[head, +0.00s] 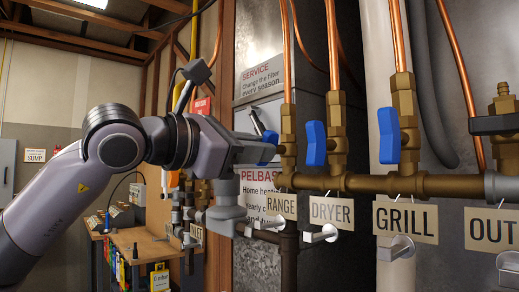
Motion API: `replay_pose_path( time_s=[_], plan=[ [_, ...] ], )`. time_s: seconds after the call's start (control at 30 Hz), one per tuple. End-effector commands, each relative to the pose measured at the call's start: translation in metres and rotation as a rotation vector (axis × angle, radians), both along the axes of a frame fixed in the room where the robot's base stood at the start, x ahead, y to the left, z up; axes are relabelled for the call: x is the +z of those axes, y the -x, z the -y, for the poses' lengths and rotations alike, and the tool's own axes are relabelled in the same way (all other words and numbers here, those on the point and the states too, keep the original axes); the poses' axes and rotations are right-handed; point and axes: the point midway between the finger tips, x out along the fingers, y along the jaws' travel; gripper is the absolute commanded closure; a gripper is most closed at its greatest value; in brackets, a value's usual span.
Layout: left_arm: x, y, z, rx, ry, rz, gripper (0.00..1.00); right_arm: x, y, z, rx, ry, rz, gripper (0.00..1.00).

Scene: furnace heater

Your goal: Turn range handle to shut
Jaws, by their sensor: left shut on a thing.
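The range valve (288,140) is a brass valve above the hanging RANGE tag (281,204). Its blue range handle (269,138) is mostly hidden by my left gripper (262,152). My left gripper reaches in from the left and is shut on this handle; only small blue bits show around the fingers. How far the handle is turned is hard to tell. My right gripper is not in view.
Close on the right, the blue dryer handle (315,144) and blue grill handle (389,136) stand upright. A brass pipe (365,184) runs beneath the valves, with wall pegs (321,234) below. A workbench (145,240) stands at the lower left.

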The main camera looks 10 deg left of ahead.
Motion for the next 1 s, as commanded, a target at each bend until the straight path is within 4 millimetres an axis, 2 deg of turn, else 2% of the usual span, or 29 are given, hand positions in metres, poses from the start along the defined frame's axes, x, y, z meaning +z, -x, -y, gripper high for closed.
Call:
replay_pose_path(
  time_s=[0.23,0.63,1.0],
  plan=[
    [0.001,0.000,0.000,0.000,-0.169,0.134,1.00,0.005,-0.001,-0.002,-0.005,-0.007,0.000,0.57],
    [0.001,0.000,0.000,0.001,-0.207,0.162,1.00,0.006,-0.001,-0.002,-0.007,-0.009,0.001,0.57],
    [0.001,0.000,0.000,0.000,-0.482,0.378,1.00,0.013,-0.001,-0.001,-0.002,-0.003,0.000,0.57]
  ],
)
